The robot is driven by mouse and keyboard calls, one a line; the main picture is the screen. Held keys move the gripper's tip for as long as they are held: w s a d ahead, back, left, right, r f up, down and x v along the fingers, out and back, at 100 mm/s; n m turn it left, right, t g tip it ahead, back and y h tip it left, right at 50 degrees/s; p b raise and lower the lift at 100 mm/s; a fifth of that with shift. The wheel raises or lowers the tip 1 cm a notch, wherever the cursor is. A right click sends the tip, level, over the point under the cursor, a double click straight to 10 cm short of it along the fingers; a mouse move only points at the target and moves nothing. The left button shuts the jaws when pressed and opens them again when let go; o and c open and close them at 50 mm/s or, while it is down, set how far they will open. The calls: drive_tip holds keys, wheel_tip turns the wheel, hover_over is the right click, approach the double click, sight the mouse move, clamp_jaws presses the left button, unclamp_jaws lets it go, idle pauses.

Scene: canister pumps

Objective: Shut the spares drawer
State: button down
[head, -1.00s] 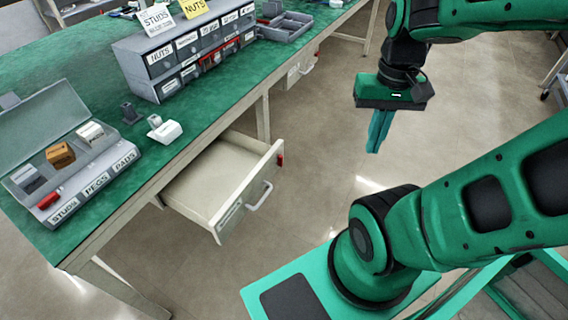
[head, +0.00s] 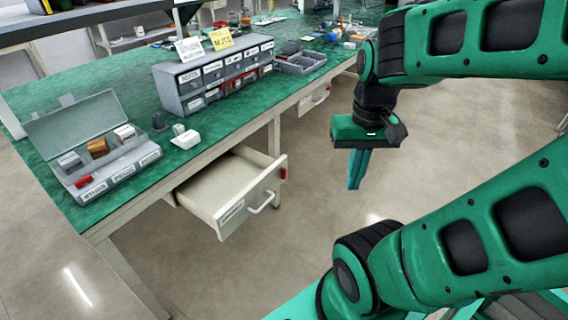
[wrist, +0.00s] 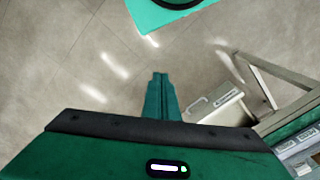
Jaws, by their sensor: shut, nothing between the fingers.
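The spares drawer (head: 215,196) is a cream drawer under the green bench, pulled well open and empty inside as far as I see. Its front carries a label, a pale bow handle (head: 263,203) and a red tab at the right end. My gripper (head: 355,186) is shut and empty, fingers pointing down, in the air to the right of the drawer front and clear of it. In the wrist view the shut fingers (wrist: 160,78) show, with the drawer front (wrist: 218,107) and its handle to their right.
The bench (head: 60,120) bears an open compartment case (head: 105,165), a grey cabinet of small drawers (head: 215,75) and a grey tray (head: 300,62). Another drawer (head: 313,101), with a handle, sits further along, apparently shut. The floor beside the bench is clear.

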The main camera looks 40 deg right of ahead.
drive_tip(key=w+d+f+m+t+h, duration=0.1)
drive_tip(key=w+d+f, duration=0.1)
drive_tip(key=w+f, duration=0.35)
drive_tip(key=w+d+f+m+t, duration=0.1)
drive_tip(key=w+d+f+t, duration=0.1)
drive_tip(key=w, duration=0.7)
drive_tip(key=m+t+h, duration=0.1)
drive_tip(key=m+t, duration=0.3)
approach(283, 164)
wheel_tip(283, 164, down, 4)
drive_tip(key=s+d, duration=0.1)
drive_tip(key=d, duration=0.1)
drive_tip(key=shift+w+a+r, duration=0.1)
drive_tip(key=shift+w+a, duration=0.15)
drive_tip(key=shift+w, duration=0.35)
drive_tip(key=shift+w+a, duration=0.25)
drive_tip(key=shift+w, duration=0.35)
drive_tip(key=shift+w+a+r, duration=0.1)
drive_tip(key=shift+w+a, duration=0.15)
drive_tip(key=shift+w, duration=0.35)
